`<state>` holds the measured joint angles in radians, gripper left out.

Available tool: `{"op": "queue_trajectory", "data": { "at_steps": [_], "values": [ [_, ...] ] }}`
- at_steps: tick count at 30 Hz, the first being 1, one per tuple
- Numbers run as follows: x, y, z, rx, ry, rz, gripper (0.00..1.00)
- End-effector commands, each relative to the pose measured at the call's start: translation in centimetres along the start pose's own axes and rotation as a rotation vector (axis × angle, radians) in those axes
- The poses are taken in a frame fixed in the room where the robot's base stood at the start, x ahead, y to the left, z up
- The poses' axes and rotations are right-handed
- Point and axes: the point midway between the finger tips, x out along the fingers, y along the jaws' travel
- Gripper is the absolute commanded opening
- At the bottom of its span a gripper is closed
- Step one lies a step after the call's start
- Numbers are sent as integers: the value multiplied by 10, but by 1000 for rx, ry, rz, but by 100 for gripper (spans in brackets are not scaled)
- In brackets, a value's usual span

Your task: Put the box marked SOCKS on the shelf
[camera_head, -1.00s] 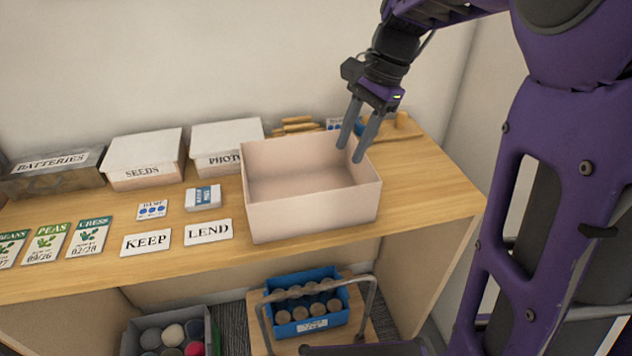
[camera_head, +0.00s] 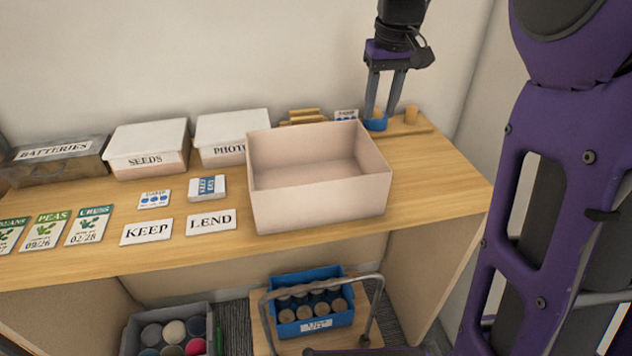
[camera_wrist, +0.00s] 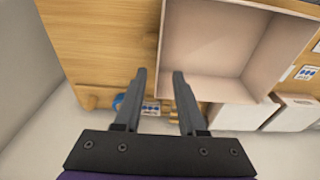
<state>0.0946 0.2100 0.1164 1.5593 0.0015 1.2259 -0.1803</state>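No box with a readable SOCKS mark shows. A grey bin (camera_head: 137,338) of rolled, sock-like bundles (camera_head: 172,332) stands low at the bottom left, partly cut off; no label on it shows. The wooden shelf top (camera_head: 95,262) runs across the view. My gripper (camera_head: 381,108) is upright over its back right corner, fingers apart and nothing seen held. A blue round item (camera_head: 375,124) is just below the fingertips; I cannot tell whether they touch it. In the wrist view, my open gripper (camera_wrist: 159,72) has the pale open box ahead.
The empty pale open box (camera_head: 318,205) takes up the shelf's right middle. Lidded boxes SEEDS (camera_head: 148,138) and PHOTO (camera_head: 232,125) and a BATTERIES box (camera_head: 55,172) line the back. KEEP (camera_head: 147,231) and LEND (camera_head: 211,221) cards lie in front. A blue crate of jars (camera_head: 310,300) stands below.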

Motion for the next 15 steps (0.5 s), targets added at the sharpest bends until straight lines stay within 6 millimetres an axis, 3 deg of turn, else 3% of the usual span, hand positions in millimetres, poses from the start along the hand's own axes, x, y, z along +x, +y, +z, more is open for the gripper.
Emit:
{"op": "queue_trajectory", "data": {
  "at_steps": [1, 6, 15],
  "values": [
    [15, 0, 1, 0, -4, -1, 40],
    [44, 0, 1, 1, -2, -1, 40],
    [63, 0, 0, 2, -1, -1, 40]
  ]
}}
